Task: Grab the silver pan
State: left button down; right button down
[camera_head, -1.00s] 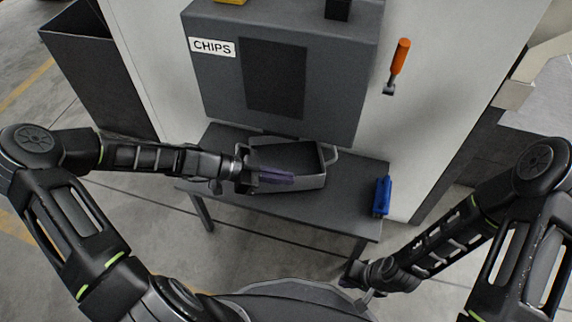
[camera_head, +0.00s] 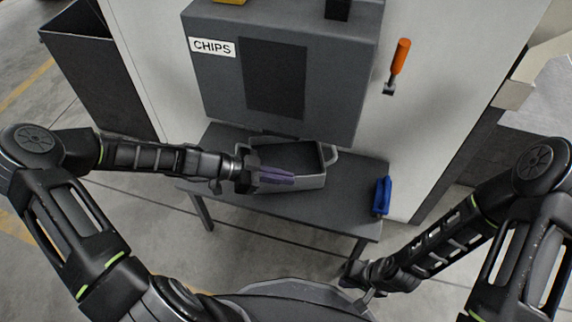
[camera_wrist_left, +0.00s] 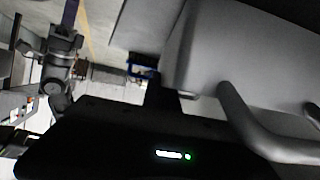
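The silver pan (camera_head: 312,182) is a grey rectangular tray with a dark inside and a loop handle at its right end. It sits on the dark table below the CHIPS machine. My left gripper (camera_head: 292,179), with purplish fingers, is at the pan's left end and overlaps its near left side. The left wrist view shows the pan's wall (camera_wrist_left: 225,50) and a handle bar close to the dark gripper body. The fingertips' grip is not clear there, so I cannot tell whether they touch the pan. My right gripper (camera_head: 368,296) is low at the front, small and unclear.
The dark table (camera_head: 340,205) has bare room right of the pan. A blue object (camera_head: 382,196) stands at its right edge. The CHIPS machine (camera_head: 215,80) rises behind the pan. An orange-handled tool (camera_head: 400,58) is on the white wall. A dark bin (camera_head: 85,70) stands at left.

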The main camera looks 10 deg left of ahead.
pick_arm(q)
jog(key=shift+r, duration=0.2)
pick_arm(e)
jog(key=shift+r, duration=0.15)
